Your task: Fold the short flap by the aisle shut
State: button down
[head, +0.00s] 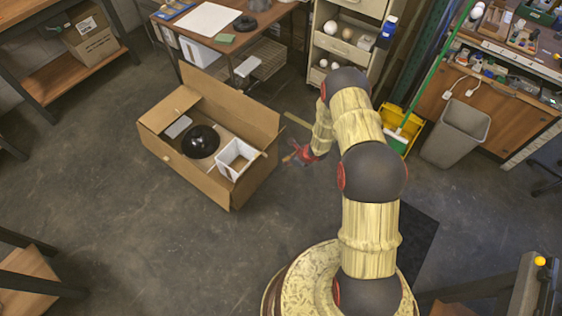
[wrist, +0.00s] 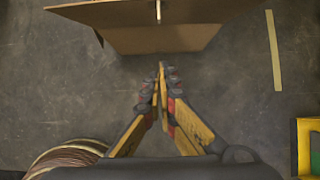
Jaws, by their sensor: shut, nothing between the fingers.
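An open cardboard box (head: 190,172) sits on the floor. A long flap (head: 230,100) stands up along its far side, and a short flap (head: 165,108) shows at its left end. My gripper (head: 292,157) is low, just off the box's right end. In the wrist view the gripper (wrist: 162,68) is shut and empty, its tips just below a cardboard flap (wrist: 110,37) at the box's near end. A small gap of floor shows between the tips and the flap edge. I cannot tell how far this flap is tilted.
In the box are a black dome shade (head: 201,141), a white open square part (head: 236,158) and a grey piece (head: 178,127). A yellow bucket (head: 400,128) and grey bin (head: 457,132) stand to the right. Floor left and in front of the box is clear.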

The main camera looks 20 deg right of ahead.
jog(key=w+a+f+b, duration=0.3)
jog(key=w+a+f, duration=0.2)
jog(key=w+f, duration=0.1)
jog(key=shift+w+f, duration=0.15)
jog(key=shift+w, duration=0.25)
dwell(0.3)
